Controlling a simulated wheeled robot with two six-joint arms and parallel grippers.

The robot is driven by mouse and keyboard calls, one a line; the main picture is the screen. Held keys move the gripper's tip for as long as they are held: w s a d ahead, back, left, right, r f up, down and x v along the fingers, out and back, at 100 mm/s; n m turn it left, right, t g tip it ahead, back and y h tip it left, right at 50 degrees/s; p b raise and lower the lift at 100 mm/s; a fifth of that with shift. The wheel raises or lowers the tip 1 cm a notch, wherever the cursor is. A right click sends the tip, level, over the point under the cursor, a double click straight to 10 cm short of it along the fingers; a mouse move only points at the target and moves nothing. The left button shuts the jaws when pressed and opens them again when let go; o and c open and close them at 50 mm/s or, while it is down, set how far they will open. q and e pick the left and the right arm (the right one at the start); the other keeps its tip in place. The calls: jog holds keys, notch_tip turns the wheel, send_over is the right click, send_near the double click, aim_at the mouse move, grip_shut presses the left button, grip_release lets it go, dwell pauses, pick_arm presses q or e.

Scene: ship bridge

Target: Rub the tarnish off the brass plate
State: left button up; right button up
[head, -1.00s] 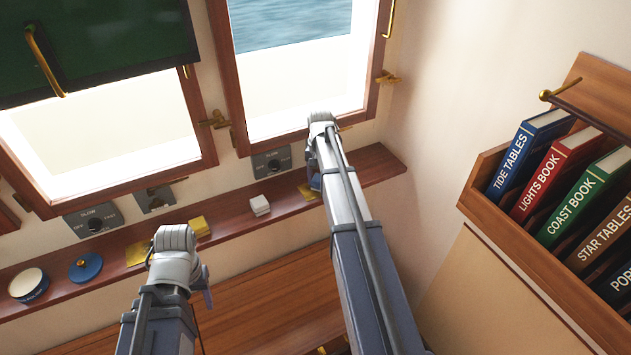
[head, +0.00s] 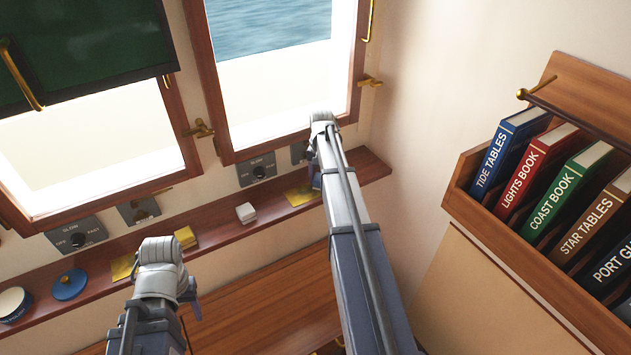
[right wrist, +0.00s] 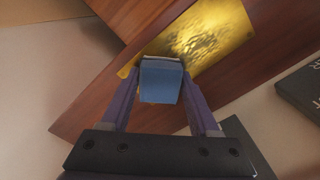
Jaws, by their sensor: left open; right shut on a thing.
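The brass plate (right wrist: 210,38) lies on the wooden ledge in the right wrist view, with a dark mottled patch of tarnish on its bright yellow face. In the head view it shows (head: 302,195) just left of my right gripper (head: 315,182). In the right wrist view my right gripper (right wrist: 160,95) is shut on a blue pad (right wrist: 160,82) with a pale edge. The pad overlaps the plate's near end; I cannot tell whether it touches. My left gripper (head: 191,297) is open at lower left, its fingers mostly hidden by its wrist.
The ledge (head: 218,232) also bears a white block (head: 246,212), yellow pieces (head: 185,238), a blue lid (head: 70,285) and a round tin (head: 12,303). Windows and dial panels (head: 258,171) are behind. A book rack (head: 540,270) stands at right.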

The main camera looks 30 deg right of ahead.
aim_at(300, 195)
jog(key=shift+f, duration=0.2)
jog(key=shift+s+r, duration=0.1)
jog(key=shift+a, duration=0.1)
jog(key=shift+a, duration=1.8)
jog(key=shift+a, duration=1.9)
jog(key=shift+a, duration=0.1)
